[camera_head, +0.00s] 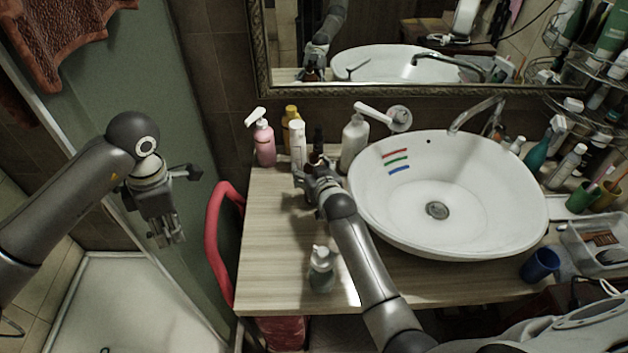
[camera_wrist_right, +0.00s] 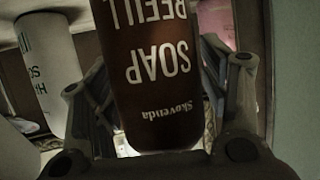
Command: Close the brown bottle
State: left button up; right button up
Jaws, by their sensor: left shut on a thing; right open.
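The brown bottle (camera_wrist_right: 155,70), with white lettering that includes "SOAP", fills the middle of the right wrist view and appears upside down there. In the head view only the dark upper part of the brown bottle (camera_head: 318,143) shows behind my right gripper (camera_head: 314,168). The right gripper is open, with its fingers on either side of the bottle. My left gripper (camera_head: 168,238) hangs in the air left of the counter, fingertips down. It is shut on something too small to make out. I cannot tell the state of the bottle's mouth.
A white bottle (camera_head: 355,143), a pink pump bottle (camera_head: 264,145) and a white tube (camera_head: 298,146) stand close around the brown bottle. The white basin (camera_head: 450,235) is to the right. A clear pump bottle (camera_head: 322,272) stands near the counter's front. The left counter (camera_head: 270,235) is free.

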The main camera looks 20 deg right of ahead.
pick_arm(q)
jog(key=shift+r, duration=0.1)
pick_arm(e)
jog(key=shift+w+f, duration=0.2)
jog(key=shift+w, duration=0.3)
jog(key=shift+c, duration=0.3)
jog(key=c, duration=1.1)
pick_arm(q)
jog(key=shift+r, duration=0.2)
pick_arm(e)
jog(key=shift+r, duration=0.25)
jog(key=shift+c, duration=0.2)
